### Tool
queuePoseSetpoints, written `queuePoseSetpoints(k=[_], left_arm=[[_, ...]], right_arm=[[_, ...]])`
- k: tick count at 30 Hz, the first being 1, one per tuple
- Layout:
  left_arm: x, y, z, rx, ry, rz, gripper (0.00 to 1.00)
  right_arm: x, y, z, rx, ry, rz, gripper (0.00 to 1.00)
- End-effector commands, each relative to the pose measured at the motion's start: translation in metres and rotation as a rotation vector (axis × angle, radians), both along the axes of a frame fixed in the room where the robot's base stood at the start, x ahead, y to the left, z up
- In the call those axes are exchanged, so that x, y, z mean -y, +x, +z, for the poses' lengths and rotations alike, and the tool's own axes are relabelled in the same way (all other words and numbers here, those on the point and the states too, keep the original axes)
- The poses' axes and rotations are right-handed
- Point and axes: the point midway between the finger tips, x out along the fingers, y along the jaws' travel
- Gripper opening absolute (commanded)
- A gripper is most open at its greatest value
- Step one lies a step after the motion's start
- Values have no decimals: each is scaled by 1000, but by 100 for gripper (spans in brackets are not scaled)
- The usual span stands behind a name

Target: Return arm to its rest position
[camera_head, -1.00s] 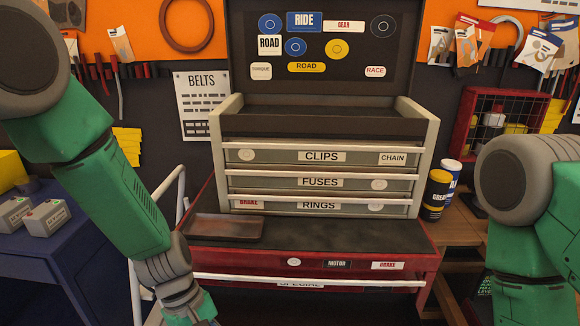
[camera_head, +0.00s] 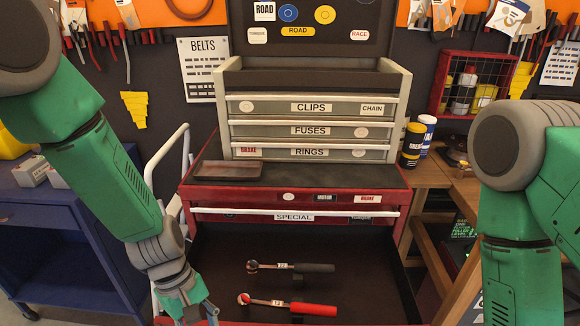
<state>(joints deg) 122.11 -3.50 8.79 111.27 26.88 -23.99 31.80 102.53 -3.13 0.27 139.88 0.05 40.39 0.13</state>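My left arm reaches down from the left, and my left gripper (camera_head: 190,308) is at the bottom edge, beside the left side of an open drawer (camera_head: 350,262). Its fingers are small and partly cut off, so I cannot tell if they are open, shut or touching the drawer. The drawer holds a wrench with a black handle (camera_head: 314,268) and one with a red handle (camera_head: 314,309). My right arm (camera_head: 520,230) hangs at the right edge; its gripper is out of view.
The red cabinet (camera_head: 220,197) carries a grey drawer chest (camera_head: 310,107) and a small brown tray (camera_head: 228,170). A blue cart (camera_head: 60,215) stands left, with a white metal frame (camera_head: 165,152) beside my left arm. A wooden bench (camera_head: 425,175) with cans stands right.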

Motion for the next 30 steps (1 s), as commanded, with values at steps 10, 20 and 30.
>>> queuePoseSetpoints(k=[10,20,30], left_arm=[[-45,-45,-79,83,102,-189,28],[-108,-142,-192,258,185,-685,28],[-116,-177,-209,372,164,-909,28]], right_arm=[[0,0,-32,1,0,0,40],[0,0,-98,0,0,0,40],[0,0,-116,1,0,0,40]])
